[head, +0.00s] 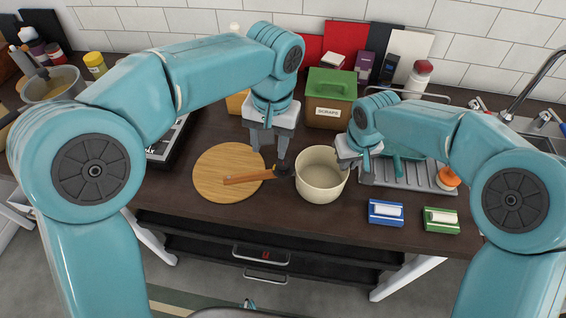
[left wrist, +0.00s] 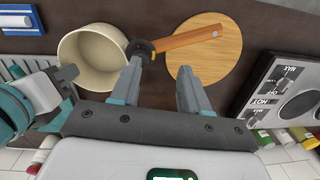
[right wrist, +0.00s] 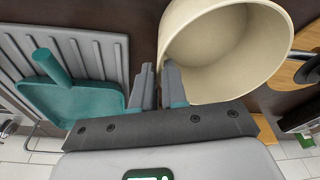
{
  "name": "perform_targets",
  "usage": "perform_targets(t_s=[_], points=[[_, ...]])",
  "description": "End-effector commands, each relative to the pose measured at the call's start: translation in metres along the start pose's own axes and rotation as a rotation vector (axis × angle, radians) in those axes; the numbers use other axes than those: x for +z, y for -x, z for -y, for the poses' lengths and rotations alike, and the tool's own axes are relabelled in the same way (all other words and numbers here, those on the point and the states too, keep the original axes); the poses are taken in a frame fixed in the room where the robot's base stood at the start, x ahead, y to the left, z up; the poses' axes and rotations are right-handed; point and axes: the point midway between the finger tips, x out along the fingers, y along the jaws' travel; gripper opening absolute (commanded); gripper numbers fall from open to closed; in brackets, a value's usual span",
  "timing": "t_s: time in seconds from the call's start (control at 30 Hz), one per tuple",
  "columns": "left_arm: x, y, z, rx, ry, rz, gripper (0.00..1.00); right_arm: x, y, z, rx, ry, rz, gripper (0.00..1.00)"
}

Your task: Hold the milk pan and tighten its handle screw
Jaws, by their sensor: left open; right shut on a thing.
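The cream milk pan (head: 321,179) stands on the dark counter, its wooden handle (head: 250,178) pointing left over a round wooden board (head: 215,183). A black collar (head: 281,169) joins handle and pan; the screw itself is too small to make out. My right gripper (head: 352,166) is shut on the pan's rim at its right side; the right wrist view shows the pan wall (right wrist: 205,75) between the fingers (right wrist: 160,85). My left gripper (head: 270,160) is open and empty just above the handle near the collar. In the left wrist view its fingertips (left wrist: 158,70) are spread beside the handle (left wrist: 190,40).
A blue box (head: 386,211) and a green box (head: 441,220) lie at the front right. A grey drying rack (head: 400,178) with a teal dustpan (right wrist: 70,97) is right of the pan.

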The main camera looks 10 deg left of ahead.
Motion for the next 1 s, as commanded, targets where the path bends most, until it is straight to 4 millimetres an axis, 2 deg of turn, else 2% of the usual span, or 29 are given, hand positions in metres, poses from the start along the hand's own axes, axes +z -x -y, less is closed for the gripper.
perform_targets(t_s=[0.1, 0.27, 0.7, 1.0], points=[[-0.013, 0.006, -0.016, 0.039, -0.115, -0.030, 0.45, 0.001, -0.002, 0.001, -0.001, 0.001, 0.004, 0.00], [-0.018, 0.004, -0.023, 0.056, -0.169, -0.042, 0.45, 0.001, -0.002, 0.001, -0.001, 0.001, 0.004, 0.00], [-0.019, -0.050, -0.026, 0.054, -0.168, -0.040, 0.45, 0.001, -0.002, 0.001, -0.001, 0.001, 0.005, 0.00], [-0.020, -0.061, -0.026, 0.056, -0.166, -0.042, 0.45, 0.001, -0.002, 0.001, -0.001, 0.001, 0.005, 0.00]])
